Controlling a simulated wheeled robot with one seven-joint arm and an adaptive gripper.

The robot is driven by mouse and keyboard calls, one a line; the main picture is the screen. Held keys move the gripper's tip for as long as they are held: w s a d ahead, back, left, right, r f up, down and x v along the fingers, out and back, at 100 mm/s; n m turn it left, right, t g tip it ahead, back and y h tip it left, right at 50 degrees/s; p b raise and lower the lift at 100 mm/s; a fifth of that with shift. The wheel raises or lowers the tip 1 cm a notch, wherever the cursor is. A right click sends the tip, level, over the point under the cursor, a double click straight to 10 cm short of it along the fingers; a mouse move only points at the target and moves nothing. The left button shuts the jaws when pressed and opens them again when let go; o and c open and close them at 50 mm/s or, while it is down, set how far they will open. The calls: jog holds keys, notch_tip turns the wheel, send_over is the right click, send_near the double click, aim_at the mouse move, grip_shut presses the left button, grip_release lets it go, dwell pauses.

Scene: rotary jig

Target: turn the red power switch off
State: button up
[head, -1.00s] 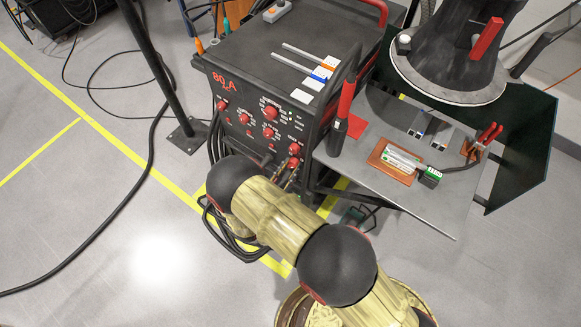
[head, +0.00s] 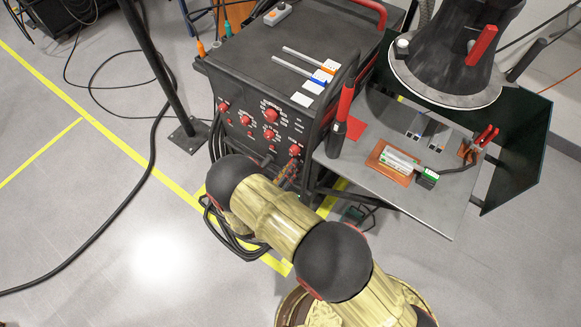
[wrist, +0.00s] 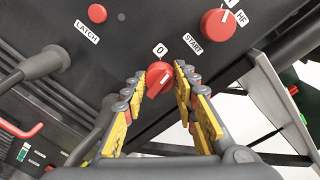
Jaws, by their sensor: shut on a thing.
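The red power switch (wrist: 158,77) is a round red knob with a raised grip and a white mark, on a dark panel in the wrist view. A white "0" label sits just above it. The knob's grip slants toward the lower left. My gripper (wrist: 160,73) has its yellow-and-grey fingers on either side of the knob and is shut on it. In the head view my gripper (head: 287,172) is at the lower right of the welder's (head: 310,50) front panel. The switch is hidden there behind the fingers and wrist.
A red knob marked START (wrist: 218,24) and a red LATCH button (wrist: 97,13) are close by on the panel. Thick cables run at the left of the wrist view. A grey side shelf (head: 440,215) stands right of the welder.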

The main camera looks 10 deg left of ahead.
jog(key=n, duration=0.3)
jog(key=shift+a+p, duration=0.1)
jog(key=shift+p, duration=0.2)
jog(key=shift+n, duration=1.9)
jog(key=o, duration=1.2)
jog(key=shift+h, duration=0.3)
jog(key=shift+c, duration=0.2)
jog(key=v, duration=1.2)
jog(key=shift+w+a+r, duration=0.1)
jog(key=shift+r, duration=0.05)
